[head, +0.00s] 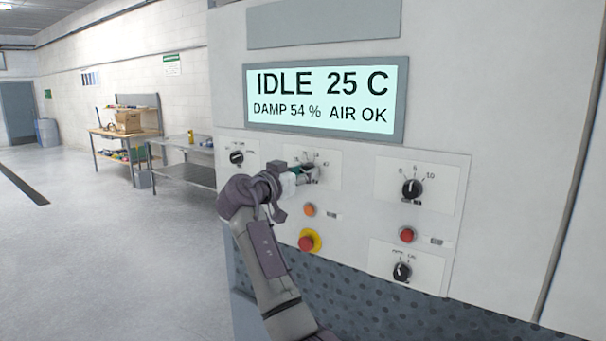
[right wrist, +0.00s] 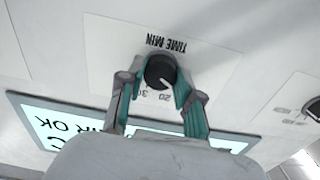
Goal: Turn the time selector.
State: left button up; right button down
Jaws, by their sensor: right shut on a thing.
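The time selector is a round black knob (right wrist: 160,71) on a white plate (right wrist: 112,62) marked "TIME MIN", seen upside down in the right wrist view. In the head view its plate (head: 331,158) is partly covered by my right gripper (head: 306,174), which hides most of the knob. My right gripper's two fingers, with teal inner pads, are shut on the knob from both sides, as the right wrist view (right wrist: 158,84) shows. The numbers 20 and 30 show beside the knob. My left gripper is not in view.
The display (head: 325,98) reads "IDLE 25 C", "DAMP 54 %", "AIR OK". Other black knobs sit at left (head: 237,157), right (head: 412,189) and lower right (head: 402,272). An orange button (head: 309,210), a red button (head: 407,235) and a red stop button (head: 307,242) lie below.

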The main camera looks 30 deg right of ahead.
jog(key=m+b, duration=1.1)
jog(key=m, duration=0.4)
jog(key=shift+b, duration=0.4)
jog(key=shift+m, duration=0.4)
jog(key=c, duration=0.8)
grip_release()
jog(key=shift+s, duration=0.1)
jog(key=shift+o, duration=0.2)
jog(key=v, duration=1.2)
